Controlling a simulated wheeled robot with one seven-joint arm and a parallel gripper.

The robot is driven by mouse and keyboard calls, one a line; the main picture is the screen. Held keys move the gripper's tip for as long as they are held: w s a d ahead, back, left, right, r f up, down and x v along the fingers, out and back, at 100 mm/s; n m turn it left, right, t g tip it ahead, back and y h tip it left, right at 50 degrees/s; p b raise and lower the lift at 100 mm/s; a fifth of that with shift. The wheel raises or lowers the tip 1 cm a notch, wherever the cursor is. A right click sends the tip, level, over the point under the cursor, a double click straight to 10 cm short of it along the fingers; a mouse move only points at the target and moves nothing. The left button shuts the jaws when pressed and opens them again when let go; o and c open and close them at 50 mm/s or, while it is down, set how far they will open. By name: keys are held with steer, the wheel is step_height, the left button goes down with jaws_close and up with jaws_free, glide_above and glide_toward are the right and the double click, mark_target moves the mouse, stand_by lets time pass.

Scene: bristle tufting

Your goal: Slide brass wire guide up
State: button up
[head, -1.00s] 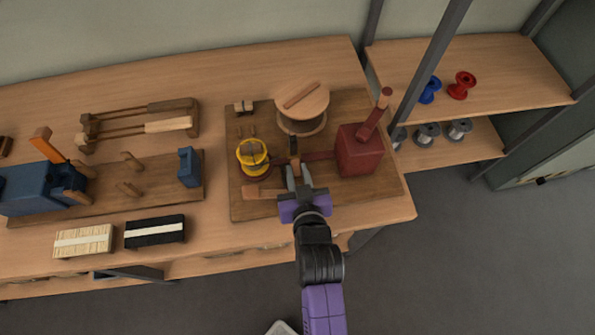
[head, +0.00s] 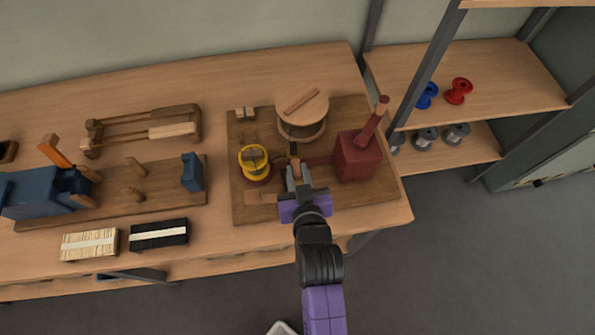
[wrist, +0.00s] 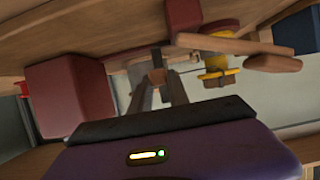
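A small brownish block (wrist: 157,75), which may be the brass wire guide, sits between my fingertips in the wrist view, below a dark upright piece. In the head view, a small dark piece with an orange top (head: 293,149) stands just beyond the fingertips. My gripper (head: 297,174) is over the front middle of the wooden board (head: 240,214). Its two fingers stand apart, straddling the block in the wrist view (wrist: 158,84). I cannot tell whether they press on it. The hidden part of the guide's post cannot be made out.
A yellow spool (head: 254,160) stands left of my gripper, and a dark red box with a lever (head: 356,157) stands close on the right. A round wooden drum (head: 303,106) is behind. A blue tool (head: 42,196) and two bristle bundles (head: 90,244) lie left.

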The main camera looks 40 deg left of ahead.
steer(key=o, duration=0.4)
steer(key=shift+r, duration=0.2)
steer(key=shift+o, duration=0.2)
steer(key=b+v, duration=0.1)
steer(key=v, duration=0.6)
steer(key=shift+s+d, duration=0.25)
steer(key=shift+d, duration=0.05)
steer(key=shift+r, duration=0.2)
steer(key=s+d+r+m+t+h, duration=0.1)
steer(key=d+r+m+t+h, duration=0.2)
steer(key=d, duration=0.6)
steer(key=s+d+r+m+t, duration=0.1)
steer(key=d+r+m+t, duration=0.3)
steer(key=d, duration=0.6)
steer(key=s+d+r+m+h, duration=0.1)
steer(key=s+d+h, duration=0.2)
steer(key=s+d, duration=0.4)
steer(key=s+d+r+m+g+h, duration=0.1)
steer(key=s+d+h, duration=0.3)
steer(key=s+d, duration=0.4)
steer(key=d+r, duration=0.1)
steer(key=d, duration=0.1)
steer(key=shift+s+d+m, duration=0.25)
steer(key=shift+s+m, duration=0.05)
steer(key=shift+m, duration=0.1)
